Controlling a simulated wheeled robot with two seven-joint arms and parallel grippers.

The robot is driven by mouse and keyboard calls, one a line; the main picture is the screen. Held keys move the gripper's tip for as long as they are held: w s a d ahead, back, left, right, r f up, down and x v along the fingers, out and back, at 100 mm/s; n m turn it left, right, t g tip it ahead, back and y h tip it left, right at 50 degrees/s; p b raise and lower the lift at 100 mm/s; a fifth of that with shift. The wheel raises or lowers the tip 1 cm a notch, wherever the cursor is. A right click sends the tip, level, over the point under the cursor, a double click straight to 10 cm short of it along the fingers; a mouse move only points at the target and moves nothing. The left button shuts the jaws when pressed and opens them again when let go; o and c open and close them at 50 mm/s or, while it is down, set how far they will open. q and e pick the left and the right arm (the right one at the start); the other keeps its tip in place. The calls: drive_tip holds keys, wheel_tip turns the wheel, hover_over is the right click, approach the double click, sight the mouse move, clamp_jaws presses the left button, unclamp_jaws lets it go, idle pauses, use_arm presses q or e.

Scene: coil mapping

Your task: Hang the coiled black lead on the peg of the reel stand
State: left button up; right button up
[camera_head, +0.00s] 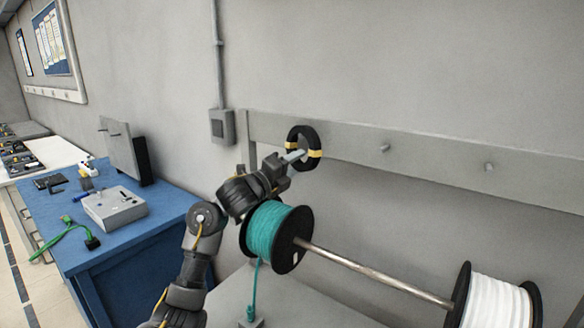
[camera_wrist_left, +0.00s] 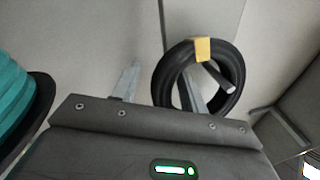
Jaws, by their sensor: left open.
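The coiled black lead (camera_head: 294,134), a ring with yellow bands, is upright against the grey rail of the reel stand (camera_head: 345,152). In the left wrist view the coil (camera_wrist_left: 163,75) surrounds a grey peg (camera_wrist_left: 218,78), whose end shows through the opening. Whether the coil's weight rests on the peg is not clear. My left gripper (camera_head: 296,156) is at the coil, jaws open. In the wrist view (camera_wrist_left: 160,88), one finger is apart on the coil's left and the other shows in its opening. My right gripper is not in view.
Two bare pegs (camera_head: 384,148) (camera_head: 489,167) stick out of the rail to the right. Below are a teal reel (camera_head: 265,228) and a white reel (camera_head: 495,302) on a metal rod (camera_head: 370,272). A blue bench (camera_head: 150,238) with equipment stands at left.

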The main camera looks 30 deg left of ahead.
use_arm(q)
drive_tip(key=b+v, duration=0.3)
drive_tip(key=v, duration=0.7)
drive_tip(key=shift+s+f, duration=0.15)
drive_tip(key=shift+s, duration=0.1)
